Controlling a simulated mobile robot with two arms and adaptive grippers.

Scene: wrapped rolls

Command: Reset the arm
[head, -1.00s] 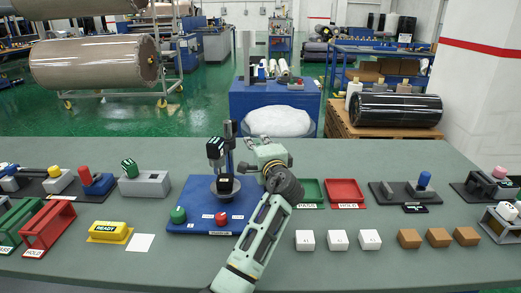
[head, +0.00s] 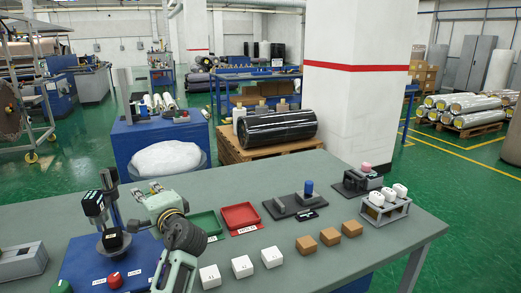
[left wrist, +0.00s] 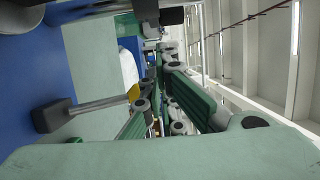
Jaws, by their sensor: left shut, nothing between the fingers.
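My left gripper (head: 146,190) is pale green with a dark grey wrist joint. It hangs over the table beside the black press column, pointing away from me, and is shut and empty. Its green finger links fill the middle of the left wrist view (left wrist: 172,100). The press stand (head: 112,240) on the blue base plate (head: 85,262) is just left of the gripper in the head view. My right gripper is in neither view.
The green-grey table (head: 330,250) holds a green tray (head: 205,224), a red tray (head: 241,215), white cubes (head: 243,266), brown cubes (head: 329,236), a black fixture (head: 290,206) and a grey rack (head: 386,210). Open floor lies beyond the right edge.

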